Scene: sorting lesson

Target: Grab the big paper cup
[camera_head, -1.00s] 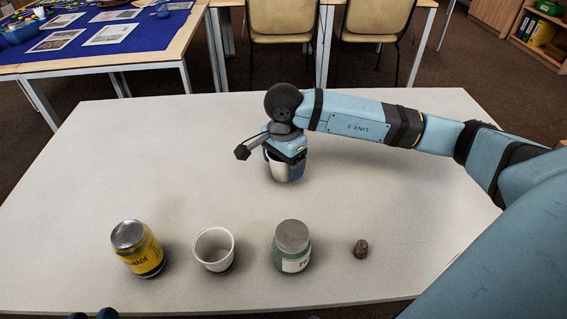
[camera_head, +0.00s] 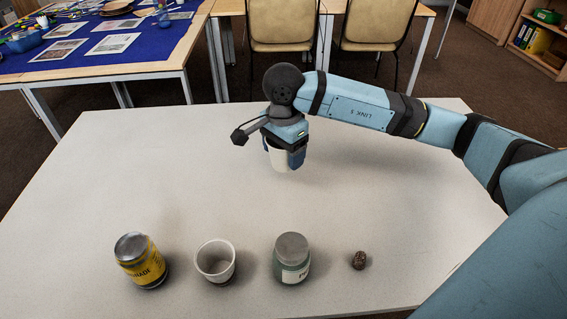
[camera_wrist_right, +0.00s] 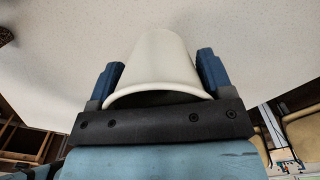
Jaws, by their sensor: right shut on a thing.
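The big paper cup (camera_head: 280,159) is white and sits between the fingers of my right gripper (camera_head: 285,155) at the middle of the table. In the right wrist view the cup (camera_wrist_right: 158,70) fills the space between the two blue fingers of the gripper (camera_wrist_right: 160,78), which is shut on it. In the head view the cup appears held above the table top, partly hidden by the gripper. A smaller white cup (camera_head: 215,263) stands upright and open at the front of the table. My left gripper is not clearly visible.
On the table (camera_head: 130,180), a yellow can (camera_head: 141,262) stands left of the smaller cup. A lidded jar (camera_head: 291,262) and a small brown nut-like thing (camera_head: 359,260) stand to its right. The left and middle of the table are clear. Chairs (camera_head: 284,22) stand behind.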

